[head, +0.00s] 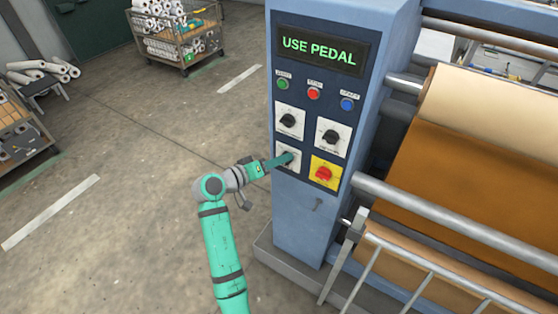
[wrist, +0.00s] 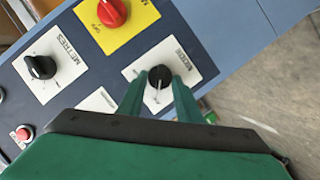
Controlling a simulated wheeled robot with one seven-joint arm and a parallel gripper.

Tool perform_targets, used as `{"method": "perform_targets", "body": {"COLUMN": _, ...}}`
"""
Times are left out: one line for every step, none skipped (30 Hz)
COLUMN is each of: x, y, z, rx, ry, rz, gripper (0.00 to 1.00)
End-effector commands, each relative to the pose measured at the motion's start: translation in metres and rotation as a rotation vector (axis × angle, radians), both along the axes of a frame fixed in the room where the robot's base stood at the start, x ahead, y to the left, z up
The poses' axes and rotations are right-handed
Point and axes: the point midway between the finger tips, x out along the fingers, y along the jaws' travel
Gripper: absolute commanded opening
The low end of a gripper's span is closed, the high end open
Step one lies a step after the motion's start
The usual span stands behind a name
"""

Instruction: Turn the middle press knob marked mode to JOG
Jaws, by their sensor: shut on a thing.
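The knob I hold is black, on a white plate in the lower left of the press panel; its plate shows in the head view (head: 287,168). In the wrist view the black knob (wrist: 159,76) sits between my fingers, its pale pointer mark towards the picture's bottom. The small label beside it seems to read MODE, but is hard to make out; I cannot read its position marks. My gripper (head: 286,159) is shut on this knob, one finger on each side, in the wrist view too (wrist: 157,82).
Beside it are a METRES knob (wrist: 42,67), a red knob on yellow (head: 324,174) and an upper-left black knob (head: 289,120). Green, red and blue buttons are above. The display (head: 318,46) reads USE PEDAL.

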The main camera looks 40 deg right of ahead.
Motion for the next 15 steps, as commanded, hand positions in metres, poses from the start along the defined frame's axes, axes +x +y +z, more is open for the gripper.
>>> {"method": "perform_targets", "body": {"x": -0.0003, "y": -0.0001, "z": -0.0015, "rx": 0.002, "ry": 0.003, "rz": 0.0, "gripper": 0.09}}
{"method": "perform_targets", "body": {"x": -0.0003, "y": -0.0001, "z": -0.0015, "rx": 0.002, "ry": 0.003, "rz": 0.0, "gripper": 0.09}}
{"method": "perform_targets", "body": {"x": -0.0003, "y": -0.0001, "z": -0.0015, "rx": 0.002, "ry": 0.002, "rz": 0.0, "gripper": 0.09}}
{"method": "perform_targets", "body": {"x": -0.0003, "y": -0.0001, "z": -0.0015, "rx": 0.002, "ry": 0.002, "rz": 0.0, "gripper": 0.09}}
{"method": "perform_targets", "body": {"x": -0.0003, "y": -0.0001, "z": -0.0015, "rx": 0.002, "ry": 0.002, "rz": 0.0, "gripper": 0.09}}
{"method": "perform_targets", "body": {"x": -0.0003, "y": -0.0001, "z": -0.0015, "rx": 0.002, "ry": 0.002, "rz": 0.0, "gripper": 0.09}}
{"method": "perform_targets", "body": {"x": -0.0003, "y": -0.0001, "z": -0.0015, "rx": 0.002, "ry": 0.002, "rz": 0.0, "gripper": 0.09}}
{"method": "perform_targets", "body": {"x": -0.0003, "y": -0.0001, "z": -0.0015, "rx": 0.002, "ry": 0.002, "rz": 0.0, "gripper": 0.36}}
{"method": "perform_targets", "body": {"x": -0.0004, "y": -0.0002, "z": -0.0014, "rx": 0.002, "ry": 0.002, "rz": 0.0, "gripper": 0.46}}
{"method": "perform_targets", "body": {"x": -0.0003, "y": -0.0002, "z": -0.0013, "rx": 0.002, "ry": 0.002, "rz": 0.0, "gripper": 0.5}}
{"method": "perform_targets", "body": {"x": -0.0003, "y": -0.0002, "z": -0.0012, "rx": 0.002, "ry": 0.002, "rz": 0.0, "gripper": 0.5}}
{"method": "perform_targets", "body": {"x": -0.0003, "y": -0.0002, "z": -0.001, "rx": 0.001, "ry": 0.001, "rz": 0.0, "gripper": 0.5}}
{"method": "perform_targets", "body": {"x": -0.0003, "y": -0.0002, "z": -0.0009, "rx": 0.001, "ry": 0.001, "rz": 0.0, "gripper": 0.5}}
{"method": "perform_targets", "body": {"x": -0.0002, "y": -0.0001, "z": -0.0008, "rx": 0.001, "ry": 0.001, "rz": 0.0, "gripper": 0.5}}
{"method": "perform_targets", "body": {"x": -0.0002, "y": -0.0001, "z": -0.0007, "rx": 0.001, "ry": 0.001, "rz": 0.0, "gripper": 0.5}}
